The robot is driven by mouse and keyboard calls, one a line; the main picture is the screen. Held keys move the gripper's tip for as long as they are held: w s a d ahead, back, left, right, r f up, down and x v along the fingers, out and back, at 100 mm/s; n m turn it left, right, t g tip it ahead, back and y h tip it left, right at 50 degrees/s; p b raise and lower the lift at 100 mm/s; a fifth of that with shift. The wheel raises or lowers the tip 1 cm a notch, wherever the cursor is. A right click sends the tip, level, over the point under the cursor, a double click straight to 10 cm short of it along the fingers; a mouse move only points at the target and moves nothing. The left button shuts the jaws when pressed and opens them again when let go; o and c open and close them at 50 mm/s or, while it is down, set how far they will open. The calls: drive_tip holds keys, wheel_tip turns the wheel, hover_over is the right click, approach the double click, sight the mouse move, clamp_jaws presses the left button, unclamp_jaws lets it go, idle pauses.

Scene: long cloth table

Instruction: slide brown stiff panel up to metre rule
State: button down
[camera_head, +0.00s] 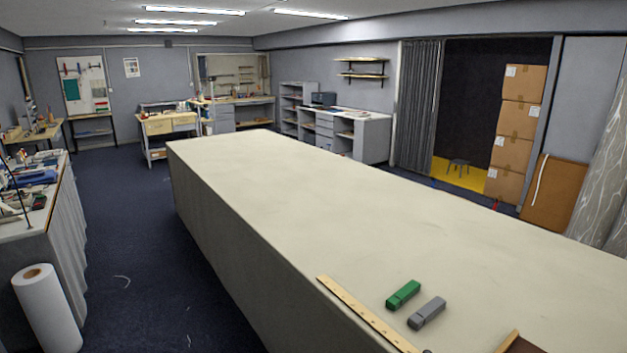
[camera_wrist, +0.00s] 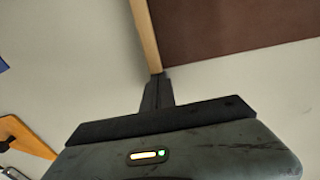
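The brown stiff panel (camera_head: 526,346) shows only as a corner at the bottom right of the head view, with a pale wooden strip (camera_head: 508,340) along its left edge. In the wrist view the panel (camera_wrist: 235,25) fills the upper right, and its pale edge strip (camera_wrist: 145,35) runs down to my fingertips. The metre rule (camera_head: 365,312) lies slantwise on the table to the left of the panel, apart from it. My gripper (camera_wrist: 158,78) has its fingers together at the strip's lower end; whether they touch it is unclear.
A green block (camera_head: 403,294) and a grey block (camera_head: 427,312) lie on the cloth table (camera_head: 300,200) between rule and panel, towards the back. An orange-brown piece (camera_wrist: 28,137) and a blue patch (camera_wrist: 3,66) show at the wrist view's left. The far tabletop is clear.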

drive_tip(key=shift+w+d+r+p, duration=0.2)
drive_tip(key=shift+d+r+p, duration=0.1)
drive_tip(key=shift+r+p, duration=0.75)
drive_tip(key=shift+w+d+r+p, duration=0.25)
drive_tip(key=shift+r+p, duration=0.7)
drive_tip(key=shift+r, duration=0.05)
drive_tip(key=shift+w+d+r+p, duration=0.2)
drive_tip(key=shift+d+r+p, duration=0.1)
drive_tip(key=shift+r+p, duration=0.75)
drive_tip(key=shift+f, duration=0.1)
